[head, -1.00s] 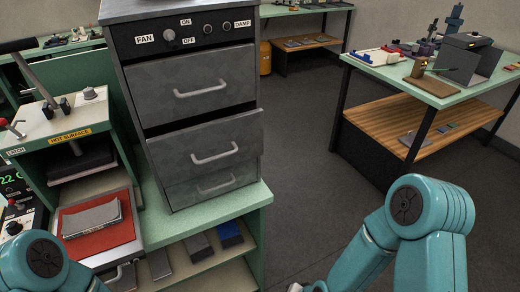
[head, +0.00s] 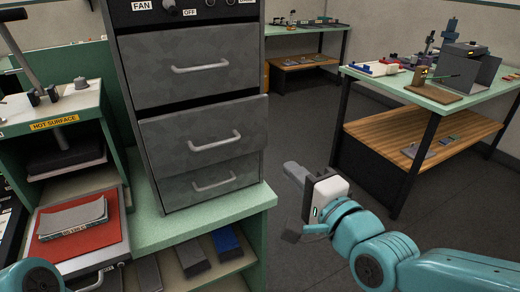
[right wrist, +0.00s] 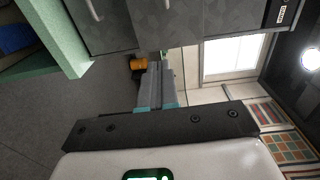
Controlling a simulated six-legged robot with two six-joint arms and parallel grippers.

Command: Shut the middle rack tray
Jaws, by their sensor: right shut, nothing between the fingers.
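The grey rack cabinet has three stacked trays with bar handles in the head view. The middle rack tray (head: 165,135) stands out in front of the cabinet, past the top tray (head: 160,75) and the bottom tray (head: 180,190). My right gripper (head: 291,170) is shut and empty, to the right of the middle and bottom trays and apart from them. In the right wrist view my shut fingers (right wrist: 158,78) point toward the floor and far wall, with grey tray fronts (right wrist: 175,25) beyond at the top. My left gripper is out of the head view; only part of that arm shows.
The cabinet stands on a green bench (head: 240,208) with blocks on its lower shelf. A press marked hot surface (head: 55,122) and a red pad (head: 100,225) are at left. Dark floor lies open toward another bench (head: 430,92) at right.

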